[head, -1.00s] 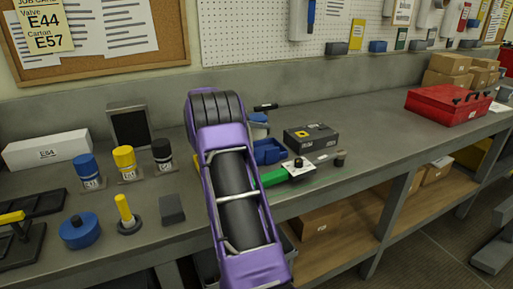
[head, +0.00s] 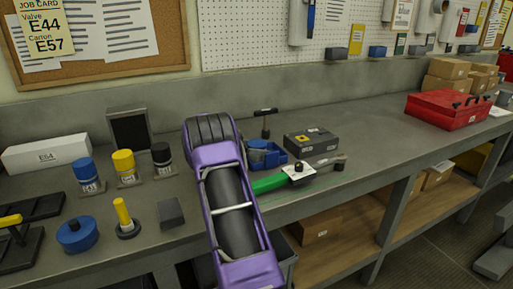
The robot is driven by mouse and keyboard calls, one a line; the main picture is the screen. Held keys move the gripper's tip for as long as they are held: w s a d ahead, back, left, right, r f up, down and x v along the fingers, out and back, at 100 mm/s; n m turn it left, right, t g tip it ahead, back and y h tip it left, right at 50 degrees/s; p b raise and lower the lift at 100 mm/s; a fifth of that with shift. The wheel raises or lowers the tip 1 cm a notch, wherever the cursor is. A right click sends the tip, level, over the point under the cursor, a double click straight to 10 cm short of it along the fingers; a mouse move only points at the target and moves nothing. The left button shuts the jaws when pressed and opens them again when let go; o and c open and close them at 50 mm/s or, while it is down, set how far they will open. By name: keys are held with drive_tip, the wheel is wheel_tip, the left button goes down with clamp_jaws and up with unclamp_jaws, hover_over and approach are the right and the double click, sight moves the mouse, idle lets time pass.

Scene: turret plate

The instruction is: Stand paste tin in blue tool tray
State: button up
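The blue tool tray (head: 278,154) sits on the bench just right of my purple arm, its left part hidden by the arm. A small round tin with a blue lid, seemingly the paste tin (head: 257,146), shows at the tray's left end beside my arm. It looks upright and low, apparently inside the tray, but its base is hidden. My gripper is hidden behind my own arm, so I cannot see whether it still touches the tin.
Blue, yellow and black bottles (head: 123,166) stand left. The bench right of the box is clear up to a red toolbox (head: 447,109).

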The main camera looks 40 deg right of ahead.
drive_tip(key=shift+o, duration=0.2)
drive_tip(key=shift+r, duration=0.2)
drive_tip(key=v, duration=1.2)
